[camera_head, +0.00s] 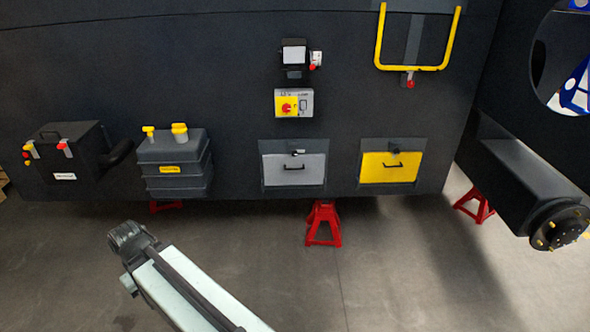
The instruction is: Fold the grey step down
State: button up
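The grey step (293,174) is a flat grey panel with a dark handle, set in a recessed frame low on the dark chassis wall. It stands upright against the wall, with a small dark latch (297,153) at its top edge. My arm (185,285) reaches in from the bottom, left of the step and well apart from it. It ends in view at a dark joint. My gripper's fingers do not show.
A matching yellow panel (389,174) is right of the grey one. A grey tank (174,165) and black battery box (68,160) are at left. A red stand (323,222) is below the step. A wheel hub (560,226) juts out at right. Open floor lies in front.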

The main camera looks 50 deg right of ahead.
aim_at(294, 172)
jog(key=i, duration=0.95)
jog(key=u, duration=0.05)
